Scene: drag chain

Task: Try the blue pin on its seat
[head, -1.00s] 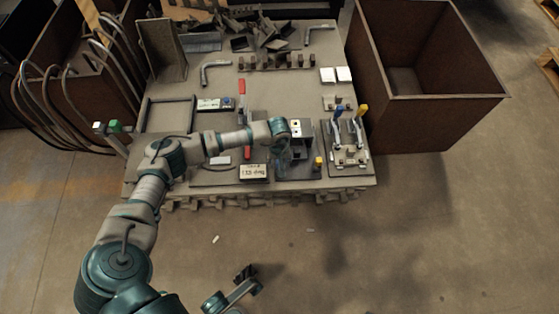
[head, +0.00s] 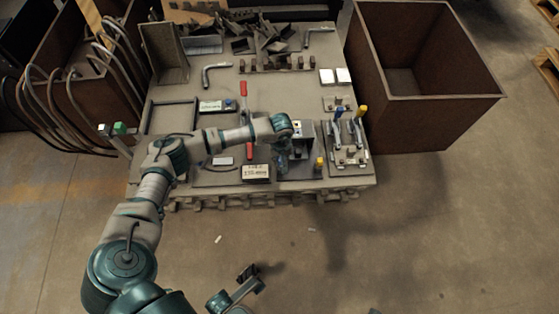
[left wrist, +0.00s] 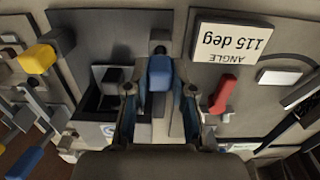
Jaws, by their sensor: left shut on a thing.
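My left gripper (left wrist: 160,95) is shut on the blue pin (left wrist: 160,72), one finger on each side of it. A dark round end shows just beyond the pin, against a grey plate. In the head view, my left gripper (head: 283,162) points down beside the fixture block (head: 303,139) near the table's front edge; the pin is not distinct there. I cannot tell whether the pin touches its seat. My right gripper (head: 247,273) is low in the head view, off the table, too small to judge.
A yellow knob (head: 319,162) sits right of the fixture, also in the left wrist view (left wrist: 38,58). Clamps with blue (head: 337,112) and yellow (head: 362,111) handles stand farther right. An "ANGLE 115 deg" card (left wrist: 230,50) and red handle (left wrist: 222,95) lie nearby. A brown bin (head: 425,95) stands right.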

